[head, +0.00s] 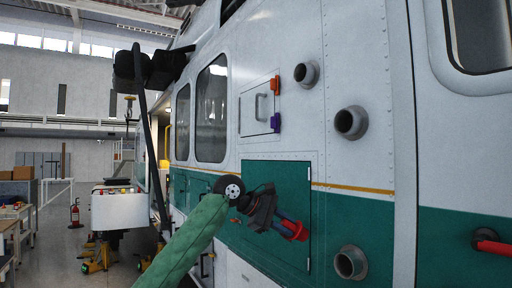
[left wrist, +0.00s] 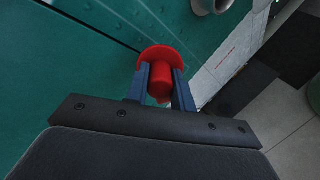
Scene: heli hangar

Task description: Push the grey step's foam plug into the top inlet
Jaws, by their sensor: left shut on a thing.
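My left gripper (head: 284,220) comes in on a green-sleeved arm in the head view, in front of the green lower panel of the helicopter. It is shut on a red foam plug (head: 296,231). In the left wrist view the plug (left wrist: 161,75) sits between the two blue fingers (left wrist: 159,88), its wide round flange beyond the fingertips. The top inlet (head: 306,74) is an open grey ring high on the white side, above and apart from the plug. Two more grey inlets are open, a middle one (head: 350,122) and a low one (head: 350,262). The right gripper and the grey step are not seen.
A small hatch (head: 259,107) with an orange latch (head: 276,84) and a purple latch (head: 275,122) is left of the inlets. A red handle (head: 490,241) sticks out at the right edge. A white cart (head: 119,208) stands on the floor at left.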

